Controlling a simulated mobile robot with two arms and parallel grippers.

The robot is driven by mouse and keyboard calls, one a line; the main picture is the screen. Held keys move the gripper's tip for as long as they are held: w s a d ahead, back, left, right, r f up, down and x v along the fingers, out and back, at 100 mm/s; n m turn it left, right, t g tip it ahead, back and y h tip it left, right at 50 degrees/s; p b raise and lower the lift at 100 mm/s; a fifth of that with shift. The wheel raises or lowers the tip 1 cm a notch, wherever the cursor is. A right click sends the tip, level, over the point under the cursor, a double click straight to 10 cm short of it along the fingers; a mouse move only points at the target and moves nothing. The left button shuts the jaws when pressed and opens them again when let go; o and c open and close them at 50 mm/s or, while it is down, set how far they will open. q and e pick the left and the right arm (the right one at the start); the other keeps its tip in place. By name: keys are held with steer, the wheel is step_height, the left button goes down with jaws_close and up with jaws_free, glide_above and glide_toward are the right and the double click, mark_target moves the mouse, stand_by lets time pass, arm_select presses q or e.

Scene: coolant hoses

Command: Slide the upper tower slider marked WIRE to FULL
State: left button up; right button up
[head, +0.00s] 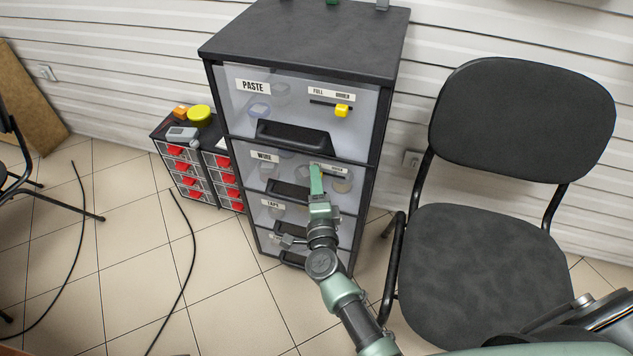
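The drawer tower has a translucent drawer labelled WIRE (265,156), second from the top, below the PASTE drawer. A slider track with a small label strip (338,170) runs across the right part of the WIRE drawer front. My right gripper (316,178) is in front of the left part of this strip, with its green fingertips at the track. The slider's knob is not visible; the fingers cover that spot. I cannot tell whether the fingers are open, shut or touching the knob. My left gripper is not in view.
The PASTE drawer (253,87) has a yellow slider knob (341,110) at the right, ORDER side. A black chair (480,260) stands close on the right. Small red-handled drawer units (187,170) stand left. Black cables (185,240) lie on the tiled floor.

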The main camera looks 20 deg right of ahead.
steer(key=shift+s, duration=0.35)
arm_select(q)
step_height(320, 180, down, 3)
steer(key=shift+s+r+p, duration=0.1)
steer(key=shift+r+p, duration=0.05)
steer(key=shift+p, duration=0.25)
arm_select(e)
steer(key=s+a, duration=0.1)
steer(key=s, duration=0.6)
steer(key=shift+a, duration=0.2)
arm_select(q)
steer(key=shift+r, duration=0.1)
